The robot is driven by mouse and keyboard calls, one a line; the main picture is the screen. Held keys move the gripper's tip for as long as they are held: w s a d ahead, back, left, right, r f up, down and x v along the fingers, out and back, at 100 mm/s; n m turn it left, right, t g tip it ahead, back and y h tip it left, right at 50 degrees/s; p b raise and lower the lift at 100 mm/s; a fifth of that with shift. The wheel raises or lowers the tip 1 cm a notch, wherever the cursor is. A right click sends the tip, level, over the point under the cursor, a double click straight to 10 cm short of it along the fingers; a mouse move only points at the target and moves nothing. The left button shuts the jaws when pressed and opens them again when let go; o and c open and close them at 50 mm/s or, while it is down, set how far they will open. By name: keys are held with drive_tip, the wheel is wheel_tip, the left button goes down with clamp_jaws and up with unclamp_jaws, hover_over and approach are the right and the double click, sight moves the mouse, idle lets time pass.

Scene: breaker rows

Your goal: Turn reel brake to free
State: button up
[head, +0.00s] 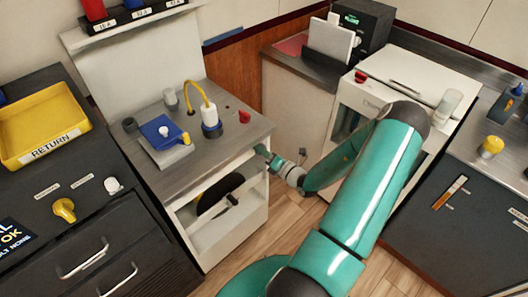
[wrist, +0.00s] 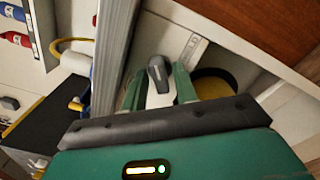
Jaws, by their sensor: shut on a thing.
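A dark grey lever with a pale base (wrist: 158,74), which I take to be the reel brake, stands between my green fingers in the wrist view. My gripper (wrist: 160,92) is shut on it, one finger on each side. In the head view my gripper (head: 264,153) is at the right side of the white cabinet (head: 240,217), just under its metal top, and hides the brake there. A pale plate with small marks (wrist: 192,50) lies beside the lever; I cannot read it. A black reel with a yellow edge (head: 220,195) sits inside the cabinet's open front.
The cabinet top (head: 200,160) holds a blue box (head: 160,132), a yellow-corded plug (head: 209,117) and a red knob (head: 245,116). A dark cabinet with a yellow tray (head: 45,125) stands left. A white cabinet (head: 410,85) stands behind my arm. Wooden floor shows between the cabinets.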

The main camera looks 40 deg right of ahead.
drive_tip(key=n, duration=1)
drive_tip(key=shift+s+n, duration=0.1)
drive_tip(key=shift+n, duration=0.2)
idle(0.4)
drive_tip(key=o, duration=0.7)
drive_tip(key=shift+c, duration=0.2)
drive_tip(key=s, duration=1.3)
drive_tip(key=shift+s+d, duration=0.15)
drive_tip(key=shift+s, duration=0.25)
drive_tip(key=shift+n, duration=0.3)
